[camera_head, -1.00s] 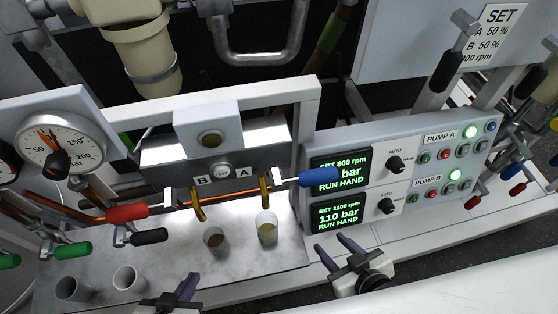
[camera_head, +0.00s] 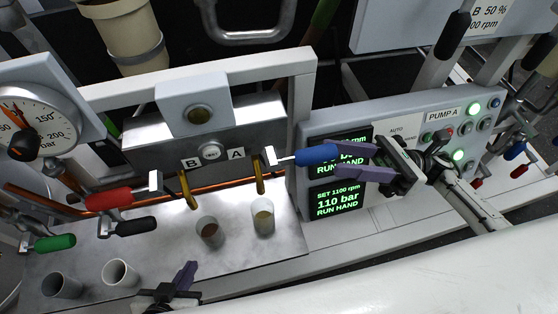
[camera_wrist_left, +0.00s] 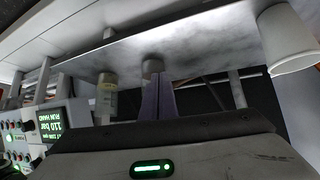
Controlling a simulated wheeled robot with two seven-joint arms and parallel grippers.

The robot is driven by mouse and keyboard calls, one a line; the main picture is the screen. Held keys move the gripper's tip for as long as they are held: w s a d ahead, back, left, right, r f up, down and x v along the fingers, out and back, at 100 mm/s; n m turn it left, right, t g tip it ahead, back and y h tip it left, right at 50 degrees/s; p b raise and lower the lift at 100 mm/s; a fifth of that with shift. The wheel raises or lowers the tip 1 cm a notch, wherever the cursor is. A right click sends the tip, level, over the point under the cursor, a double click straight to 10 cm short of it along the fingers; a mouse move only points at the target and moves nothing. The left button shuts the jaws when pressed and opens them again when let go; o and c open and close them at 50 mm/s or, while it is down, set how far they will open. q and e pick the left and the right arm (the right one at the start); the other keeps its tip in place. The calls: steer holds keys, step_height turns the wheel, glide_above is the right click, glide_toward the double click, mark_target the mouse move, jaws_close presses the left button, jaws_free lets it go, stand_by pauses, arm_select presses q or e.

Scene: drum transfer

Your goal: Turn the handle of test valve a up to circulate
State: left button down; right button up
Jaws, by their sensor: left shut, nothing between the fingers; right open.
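The blue handle (camera_head: 316,156) of test valve A sticks out to the right from the valve beside the A label (camera_head: 236,153), roughly level. My right gripper (camera_head: 325,170) is open in front of the pump panel, at the handle's free end. Its upper finger overlaps that end in the picture; its lower finger is below. I cannot tell whether they touch. My left gripper (camera_head: 188,272) is shut and empty near the tray's front edge; its closed fingers also show in the left wrist view (camera_wrist_left: 158,98).
A red handle (camera_head: 108,198) and a black handle (camera_head: 136,225) lie to the left of valve B. Several cups stand on the metal tray (camera_head: 160,250), one with yellowish liquid (camera_head: 262,216) below valve A. The pump panel (camera_head: 318,120) is partly covered by my right arm.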

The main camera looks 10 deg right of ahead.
mark_target(294, 155)
steer(key=shift+n+g, duration=0.6)
steer(key=shift+n, duration=0.1)
steer(key=p+x, duration=0.3)
steer(key=x, duration=0.6)
steer(key=shift+s+a+r+p, duration=0.1)
steer(key=shift+a+r+p, duration=0.1)
steer(key=shift+r+p, duration=0.15)
steer(key=shift+a+r, duration=0.1)
steer(key=shift+a, duration=0.45)
arm_select(q)
steer(key=r, duration=0.1)
steer(key=s+r, duration=0.1)
steer(key=shift+a+r, duration=0.25)
steer(key=shift+r, duration=0.05)
steer(key=shift+n, duration=0.3)
arm_select(e)
jaws_close()
